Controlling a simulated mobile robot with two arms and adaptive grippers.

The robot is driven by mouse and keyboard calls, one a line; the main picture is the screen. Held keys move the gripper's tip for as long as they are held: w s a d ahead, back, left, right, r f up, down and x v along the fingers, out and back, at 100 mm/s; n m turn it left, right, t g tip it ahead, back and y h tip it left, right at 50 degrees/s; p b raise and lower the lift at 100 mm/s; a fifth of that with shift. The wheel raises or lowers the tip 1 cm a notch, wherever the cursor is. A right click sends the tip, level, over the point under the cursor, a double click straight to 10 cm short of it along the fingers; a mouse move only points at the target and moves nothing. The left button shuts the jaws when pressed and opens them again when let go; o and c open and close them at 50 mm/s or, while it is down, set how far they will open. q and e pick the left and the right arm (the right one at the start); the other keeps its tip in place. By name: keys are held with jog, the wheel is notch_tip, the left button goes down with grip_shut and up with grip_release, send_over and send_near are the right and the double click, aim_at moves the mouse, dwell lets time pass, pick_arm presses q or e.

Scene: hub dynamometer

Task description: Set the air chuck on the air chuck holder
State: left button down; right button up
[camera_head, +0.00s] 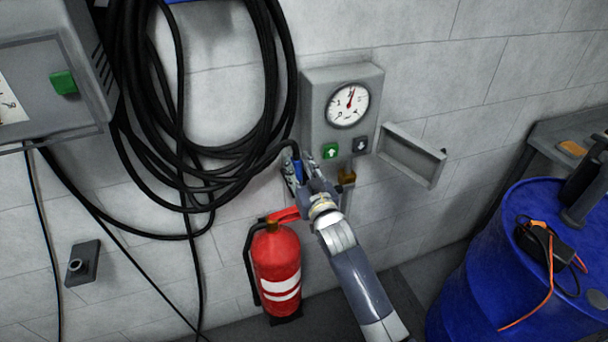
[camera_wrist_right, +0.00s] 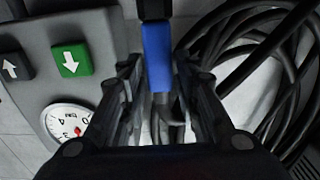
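The air chuck (camera_head: 297,168) has a blue body with a black hose at its upper end. My right gripper (camera_head: 299,165) is shut on it, just left of the gauge box's lower corner. In the right wrist view, the blue body (camera_wrist_right: 157,55) lies between the two dark fingers (camera_wrist_right: 158,75), with a grey end pointing toward the palm. A dark wall plate with a short round peg (camera_head: 83,262) is at the lower left; I cannot tell whether it is the air chuck holder. My left gripper is not in view.
The grey gauge box (camera_head: 318,100) has green and dark arrow buttons. An open grey wall tray (camera_head: 412,155) is right of it. Coiled black hose (camera_head: 200,190) hangs at left. A red fire extinguisher (camera_head: 276,262) stands below the gripper. A blue drum (camera_head: 475,275) is at right.

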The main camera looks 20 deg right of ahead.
jog(key=shift+s+d+r+p, duration=0.1)
jog(key=shift+s+p, duration=1.05)
jog(key=shift+s, duration=1.3)
jog(key=p, duration=0.2)
send_near(298, 165)
jog(key=shift+s+d, duration=0.1)
jog(key=shift+s, duration=0.55)
